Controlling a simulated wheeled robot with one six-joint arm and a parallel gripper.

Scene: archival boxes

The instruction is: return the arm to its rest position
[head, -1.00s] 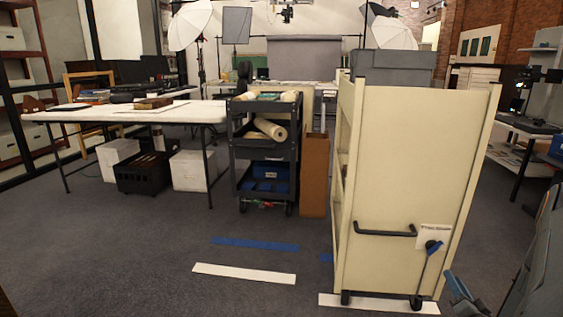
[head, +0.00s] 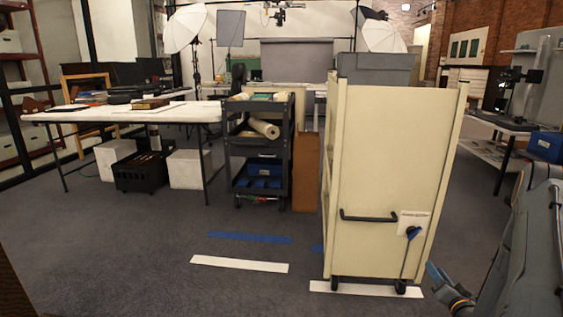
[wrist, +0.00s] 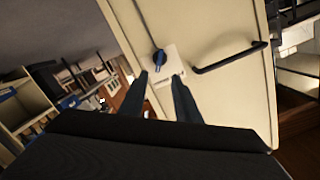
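My gripper (wrist: 160,76) shows in the wrist view with its two dark fingers apart and nothing visible between the tips. Behind them is the cream end panel of a tall cart (wrist: 215,30), with a white plate (wrist: 171,66) and a blue knob (wrist: 160,57). I cannot tell the distance from the fingertips to the panel. In the head view my arm (head: 530,245) is folded at the lower right, to the right of the cart (head: 385,150).
The cart has a black handle (head: 368,217) and stands by a white floor strip (head: 366,288). A dark shelf trolley (head: 258,150) and a brown board (head: 305,172) stand behind it. A white table (head: 195,112) is at left; another desk (head: 500,123) is at right. Front-left floor is mostly clear.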

